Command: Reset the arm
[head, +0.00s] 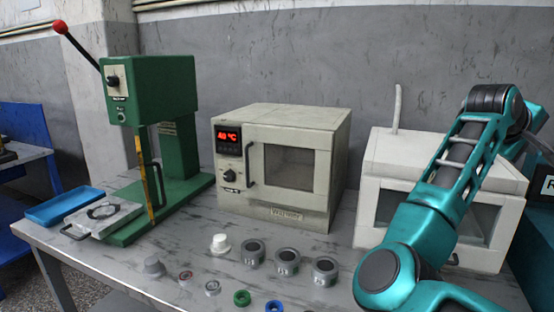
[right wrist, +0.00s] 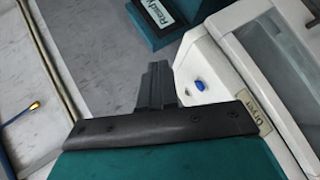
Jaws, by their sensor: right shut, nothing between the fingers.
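My right arm (head: 440,205) is teal and rises from the lower right of the head view, bending at a black joint near the top right. Its gripper is not clear in the head view. In the right wrist view my right gripper (right wrist: 155,85) is shut, its dark fingers together with nothing between them. It is close to the white dryer housing (right wrist: 205,65), which has a blue button (right wrist: 198,85); I cannot tell whether they touch. My left gripper is not in view.
A green press (head: 150,90) with a red-knobbed lever stands left on the grey table (head: 120,270). A beige oven (head: 285,120) stands mid-table, and a white box-shaped machine (head: 390,155) is behind my arm. Several small cups and rings (head: 287,262) line the front. A blue tray (head: 65,205) lies left.

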